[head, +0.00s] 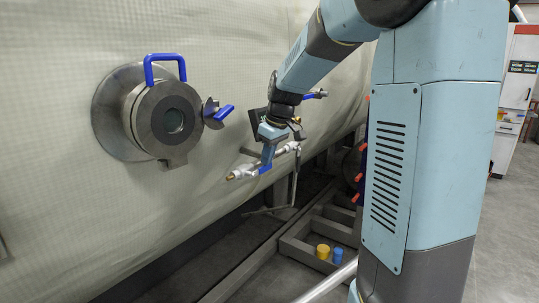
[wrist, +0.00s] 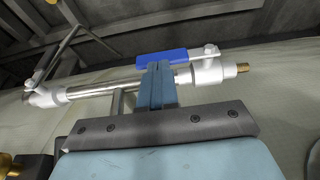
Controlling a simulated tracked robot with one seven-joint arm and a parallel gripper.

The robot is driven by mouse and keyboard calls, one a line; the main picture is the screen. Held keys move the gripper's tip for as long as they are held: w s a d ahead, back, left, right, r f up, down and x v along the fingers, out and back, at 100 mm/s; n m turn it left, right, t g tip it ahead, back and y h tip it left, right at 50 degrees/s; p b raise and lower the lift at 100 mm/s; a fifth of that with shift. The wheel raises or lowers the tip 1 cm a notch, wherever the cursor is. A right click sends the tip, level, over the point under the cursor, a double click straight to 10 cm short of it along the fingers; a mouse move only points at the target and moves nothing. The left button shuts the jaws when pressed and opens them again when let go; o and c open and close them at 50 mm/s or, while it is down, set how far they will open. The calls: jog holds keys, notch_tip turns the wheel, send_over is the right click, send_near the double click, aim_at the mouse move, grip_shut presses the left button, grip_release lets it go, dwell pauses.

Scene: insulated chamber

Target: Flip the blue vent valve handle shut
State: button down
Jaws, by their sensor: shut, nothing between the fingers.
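The blue vent valve handle (head: 265,169) shows in the head view just below my fingertips, on a short horizontal pipe with a brass end (head: 232,176). In the wrist view the blue handle (wrist: 175,56) lies roughly along the pipe (wrist: 108,89), joined to the white valve body (wrist: 213,72) near the brass tip. My gripper (head: 267,155) points down at the pipe. In the wrist view its shut fingers (wrist: 158,70) overlap the pipe and part of the handle. I cannot tell whether they touch it. Nothing is held.
A round port with a blue handle (head: 165,62) and a blue clamp lever (head: 224,113) juts from the chamber wall to the left. Another blue lever (head: 318,95) is behind my wrist. Yellow (head: 323,251) and blue (head: 337,255) cylinders sit below in the frame.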

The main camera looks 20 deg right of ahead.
jog(key=shift+w+d+f, duration=0.15)
jog(key=shift+d+f, duration=0.05)
jog(key=shift+f, duration=0.25)
jog(key=shift+w+d+f, duration=0.15)
jog(key=shift+f, duration=0.25)
jog(key=shift+r, duration=0.15)
jog(key=shift+r, duration=0.65)
jog(key=d+r, duration=0.2)
jog(key=r, duration=0.4)
jog(key=d+r, duration=0.2)
jog(key=r, duration=0.5)
jog(key=shift+d, duration=0.35)
